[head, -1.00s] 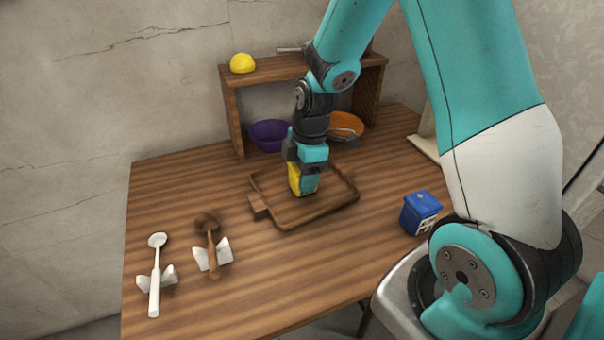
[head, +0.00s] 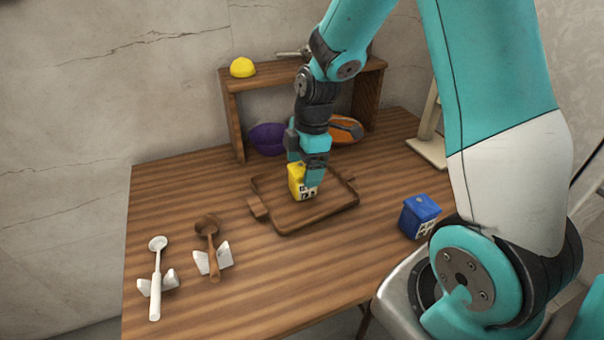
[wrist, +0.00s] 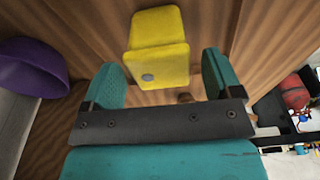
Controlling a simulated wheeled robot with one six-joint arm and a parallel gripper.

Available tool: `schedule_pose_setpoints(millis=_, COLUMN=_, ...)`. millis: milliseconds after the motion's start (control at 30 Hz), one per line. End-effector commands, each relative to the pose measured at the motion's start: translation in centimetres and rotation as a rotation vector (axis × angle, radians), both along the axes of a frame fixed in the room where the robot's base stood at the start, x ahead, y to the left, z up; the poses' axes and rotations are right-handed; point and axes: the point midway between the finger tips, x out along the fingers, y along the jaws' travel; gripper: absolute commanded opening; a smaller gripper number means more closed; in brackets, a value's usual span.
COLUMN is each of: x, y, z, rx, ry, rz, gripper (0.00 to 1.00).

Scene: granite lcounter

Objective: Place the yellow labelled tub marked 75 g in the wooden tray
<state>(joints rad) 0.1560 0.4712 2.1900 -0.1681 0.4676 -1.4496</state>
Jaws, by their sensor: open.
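The yellow labelled tub (head: 298,184) stands inside the wooden tray (head: 288,231), towards its back half. Part of its white label with dark marks shows, too small to read. In the wrist view the yellow tub (wrist: 158,47) is between and just beyond the two teal fingertips. My gripper (head: 308,180) is open, pointing down at the tub, with a finger in front of part of it. In the wrist view gaps show between my gripper's fingers (wrist: 166,75) and the tub's sides.
A blue tub (head: 419,216) stands right of the tray. A white spoon (head: 156,275) and a wooden ladle (head: 211,245) lie on rests at left. A shelf (head: 233,120) stands behind, with a purple bowl (head: 267,138) and an orange item (head: 344,128) under it. The front counter is clear.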

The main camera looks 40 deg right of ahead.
Motion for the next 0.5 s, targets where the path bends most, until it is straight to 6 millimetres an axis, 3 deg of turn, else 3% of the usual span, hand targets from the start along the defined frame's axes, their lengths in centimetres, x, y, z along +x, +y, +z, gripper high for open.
schedule_pose_setpoints(millis=33, x=0.1, y=-0.2, z=1.5, rx=-0.001, ry=-0.007, rz=-0.002, gripper=0.84)
schedule_pose_setpoints(millis=200, x=0.0, y=-0.8, z=5.2, rx=0.0, ry=-0.006, rz=-0.001, gripper=0.84)
schedule_pose_setpoints(millis=500, x=-0.3, y=-0.9, z=8.8, rx=0.003, ry=-0.002, rz=-0.007, gripper=0.84)
